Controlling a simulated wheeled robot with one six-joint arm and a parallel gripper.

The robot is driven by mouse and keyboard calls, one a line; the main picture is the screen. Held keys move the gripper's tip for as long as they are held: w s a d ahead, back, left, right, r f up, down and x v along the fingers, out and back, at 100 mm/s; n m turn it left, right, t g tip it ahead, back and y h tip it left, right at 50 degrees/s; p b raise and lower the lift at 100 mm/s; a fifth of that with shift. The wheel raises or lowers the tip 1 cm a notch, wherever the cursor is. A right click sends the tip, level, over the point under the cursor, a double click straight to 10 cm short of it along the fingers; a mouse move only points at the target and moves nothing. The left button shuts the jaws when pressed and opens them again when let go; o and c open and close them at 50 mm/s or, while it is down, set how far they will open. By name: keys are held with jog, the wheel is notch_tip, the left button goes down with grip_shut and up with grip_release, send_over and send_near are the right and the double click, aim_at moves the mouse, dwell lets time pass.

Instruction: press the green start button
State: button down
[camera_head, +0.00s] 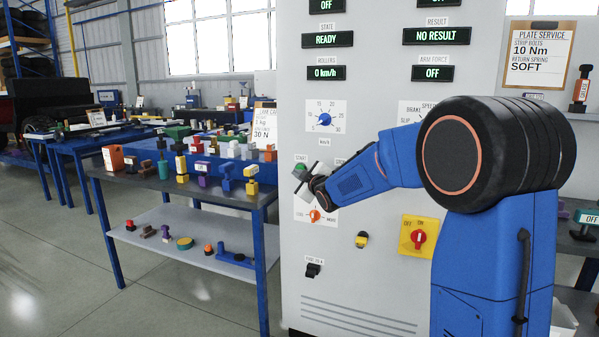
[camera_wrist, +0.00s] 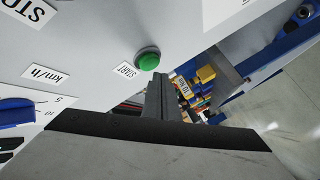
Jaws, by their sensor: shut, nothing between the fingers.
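The green start button (camera_wrist: 148,60) is a round domed button on the pale panel in the wrist view, beside a white START label (camera_wrist: 125,70). In the head view only a little of the green button (camera_head: 299,167) shows, just above my gripper (camera_head: 299,177). My gripper is at the cabinet's left part, in front of the panel. In the wrist view its shut fingers (camera_wrist: 158,80) hold nothing, and their tips appear just below the button. I cannot tell whether they touch it.
The cabinet (camera_head: 350,220) carries a blue speed dial (camera_head: 325,119), an orange selector (camera_head: 315,216) and a yellow-backed red switch (camera_head: 418,238). The state display (camera_head: 327,40) reads READY. A blue-legged bench (camera_head: 215,190) with coloured parts stands left of it. Open floor (camera_head: 50,270) lies further left.

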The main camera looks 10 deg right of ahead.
jog(key=shift+w+d, duration=0.1)
jog(key=shift+w+d, duration=0.15)
jog(key=shift+w, duration=0.1)
